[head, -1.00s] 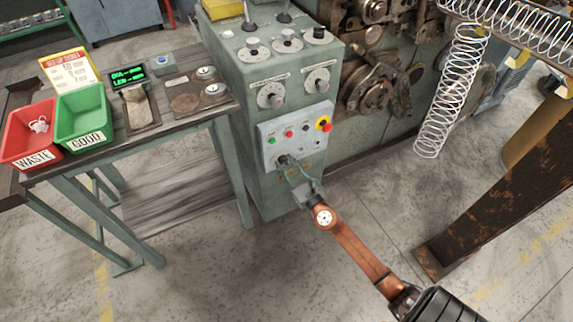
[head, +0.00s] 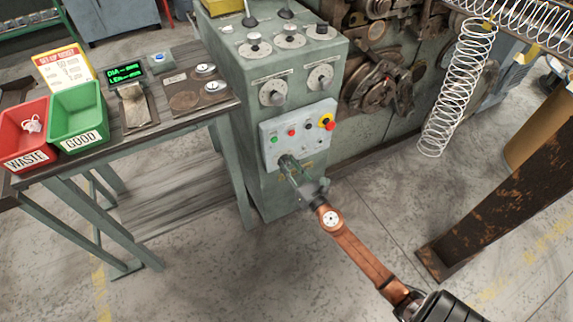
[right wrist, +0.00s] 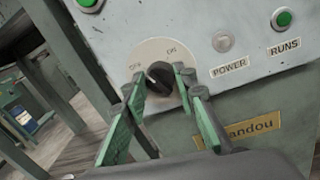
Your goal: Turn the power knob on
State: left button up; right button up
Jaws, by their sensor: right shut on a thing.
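The power knob (right wrist: 160,76) is a black rotary knob on a pale round plate marked OFF and ON in the right wrist view. Its light mark appears to point up and left, toward the OFF side. My right gripper (right wrist: 162,82) has its green-padded fingers on both sides of the knob and is shut on it. In the head view the right gripper (head: 287,163) reaches the lower left of the control panel (head: 305,120) and hides the knob. My left gripper is not in view.
A yellow-ringed red button (head: 327,122) is at the panel's upper right. A bench with a red bin (head: 24,135) and a green bin (head: 79,115) stands left.

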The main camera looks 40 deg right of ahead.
jog(key=m, duration=0.1)
jog(key=m+b, duration=0.1)
jog(key=m, duration=0.2)
jog(key=shift+f, duration=0.25)
jog(key=shift+m+b, duration=0.5)
jog(key=shift+m, duration=0.5)
jog(key=shift+m+h, duration=0.3)
jog(key=shift+m, duration=1.6)
jog(key=shift+r+m, duration=0.1)
jog(key=shift+m, duration=2)
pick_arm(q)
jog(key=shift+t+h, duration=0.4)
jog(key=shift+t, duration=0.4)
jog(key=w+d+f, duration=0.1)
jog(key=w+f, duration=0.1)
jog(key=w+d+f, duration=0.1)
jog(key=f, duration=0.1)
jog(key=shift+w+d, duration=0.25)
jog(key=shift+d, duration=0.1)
pick_arm(e)
jog(key=shift+m+h, duration=0.3)
jog(key=shift+h, duration=0.1)
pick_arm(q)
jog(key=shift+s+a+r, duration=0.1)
